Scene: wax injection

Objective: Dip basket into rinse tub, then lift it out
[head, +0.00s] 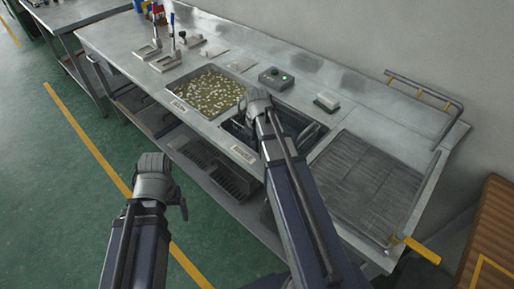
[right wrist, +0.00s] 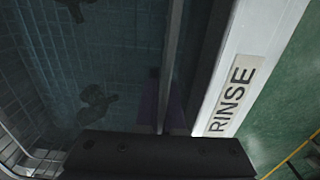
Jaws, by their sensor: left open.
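The rinse tub (head: 284,138) is a dark rectangular basin sunk in the metal bench, with a RINSE label on its front rim (right wrist: 215,70). The wire mesh basket (right wrist: 40,75) shows at the left of the right wrist view, down inside the dark tub, with dark shapes in it. My right gripper (head: 258,100) is over the tub in the head view and hides part of it. My left gripper (head: 157,184) is open and empty, in front of the bench.
A tub of pale pieces in yellowish liquid (head: 208,91) is left of the rinse tub. A ribbed drain board (head: 365,188) is on the right. Green floor lies clear in front.

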